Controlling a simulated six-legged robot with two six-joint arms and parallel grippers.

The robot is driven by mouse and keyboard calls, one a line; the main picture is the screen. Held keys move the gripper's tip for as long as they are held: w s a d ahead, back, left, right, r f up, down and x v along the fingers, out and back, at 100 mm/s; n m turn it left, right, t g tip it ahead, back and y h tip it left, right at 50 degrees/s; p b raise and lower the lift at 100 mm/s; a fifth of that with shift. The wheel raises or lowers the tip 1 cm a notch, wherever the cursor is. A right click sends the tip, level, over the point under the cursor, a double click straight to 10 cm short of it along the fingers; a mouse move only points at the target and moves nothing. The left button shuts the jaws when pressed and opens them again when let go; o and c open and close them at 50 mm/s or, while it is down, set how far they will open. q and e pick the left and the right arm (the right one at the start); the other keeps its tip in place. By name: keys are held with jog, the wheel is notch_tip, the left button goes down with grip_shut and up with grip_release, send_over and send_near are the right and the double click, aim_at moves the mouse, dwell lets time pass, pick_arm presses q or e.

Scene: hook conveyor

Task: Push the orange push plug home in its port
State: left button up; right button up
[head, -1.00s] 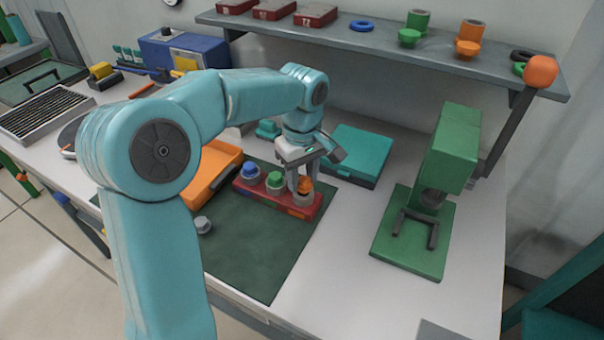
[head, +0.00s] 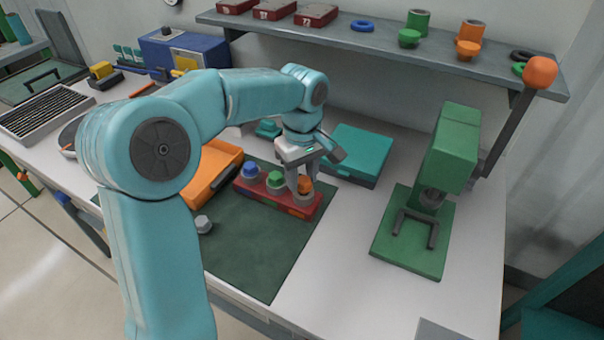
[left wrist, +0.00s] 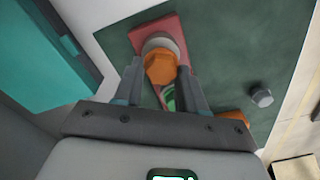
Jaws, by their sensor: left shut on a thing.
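The orange push plug (head: 306,184) stands at the right end of the red port block (head: 284,205), over a grey round port. It also shows in the left wrist view (left wrist: 160,69), between my finger pads, with the grey port ring (left wrist: 160,43) around its far side. My left gripper (head: 299,186) points down and is shut on the orange plug. How deep the plug sits is hard to tell. A green plug (head: 275,178) and a blue plug (head: 250,170) stand in the same block to the left. My right gripper is not in view.
The block lies on a dark green mat (head: 262,260) with a loose grey piece (head: 203,224). An orange case (head: 213,168) is to the left, a teal case (head: 356,154) behind, and a green press (head: 440,190) to the right. The mat's front is clear.

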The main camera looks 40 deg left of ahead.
aim_at(303, 177)
pick_arm(q)
jog(key=shift+f+b, duration=0.45)
jog(key=shift+f, duration=0.25)
jog(key=o, duration=1.1)
jog(key=shift+r, duration=0.1)
notch_tip(303, 177, up, 16)
jog(key=p, duration=0.3)
jog(key=shift+r, duration=0.1)
